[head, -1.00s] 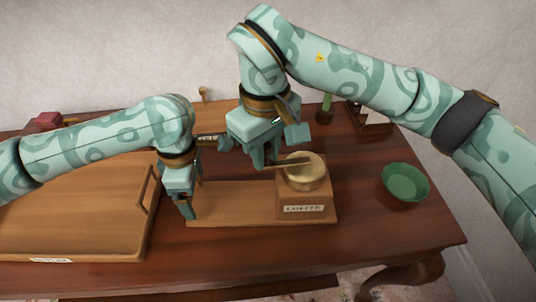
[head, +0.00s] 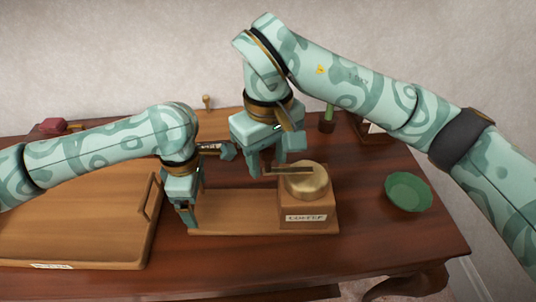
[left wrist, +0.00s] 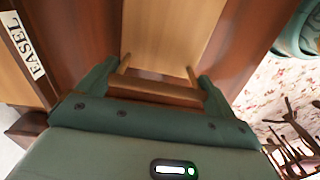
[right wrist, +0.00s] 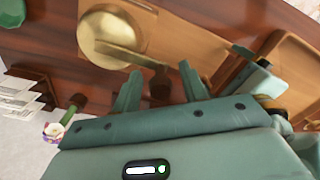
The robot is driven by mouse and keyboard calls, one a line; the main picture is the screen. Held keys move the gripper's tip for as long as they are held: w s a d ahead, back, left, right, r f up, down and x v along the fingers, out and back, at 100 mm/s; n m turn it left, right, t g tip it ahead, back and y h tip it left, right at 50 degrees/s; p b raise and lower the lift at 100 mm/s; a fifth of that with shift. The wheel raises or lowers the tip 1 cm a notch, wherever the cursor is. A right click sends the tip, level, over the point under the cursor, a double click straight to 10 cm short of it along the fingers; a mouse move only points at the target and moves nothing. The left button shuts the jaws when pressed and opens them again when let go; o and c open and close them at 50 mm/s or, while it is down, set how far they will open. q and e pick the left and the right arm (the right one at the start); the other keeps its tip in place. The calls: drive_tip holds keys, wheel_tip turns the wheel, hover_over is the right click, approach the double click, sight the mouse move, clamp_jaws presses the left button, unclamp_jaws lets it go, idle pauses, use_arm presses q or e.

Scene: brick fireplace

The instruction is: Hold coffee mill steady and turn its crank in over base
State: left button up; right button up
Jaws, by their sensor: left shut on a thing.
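The coffee mill (head: 308,212) is a wooden box with a "COFFEE" label and a brass dome (head: 306,184), standing on the right end of a long wooden base (head: 240,203). Its crank (head: 288,169) points left over the base; the crank also shows in the right wrist view (right wrist: 135,57). My left gripper (head: 187,215) is shut on a wooden bar handle (left wrist: 160,91) at the base's left end. My right gripper (head: 268,168) is at the crank's outer end. In the right wrist view its fingers are spread, with a dark knob (right wrist: 161,84) between them; contact is unclear.
A wooden tray (head: 75,215) with a side handle lies to the left. A green bowl (head: 408,191) stands to the right. A small pot with a green stem (head: 327,122) and a dark holder (head: 368,126) stand behind. The table front is clear.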

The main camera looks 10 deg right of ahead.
use_arm(q)
drive_tip(key=shift+f, duration=0.1)
use_arm(e)
wheel_tip(320, 180, up, 12)
idle(0.4)
use_arm(q)
drive_tip(key=o, duration=1)
drive_tip(key=shift+c, duration=0.2)
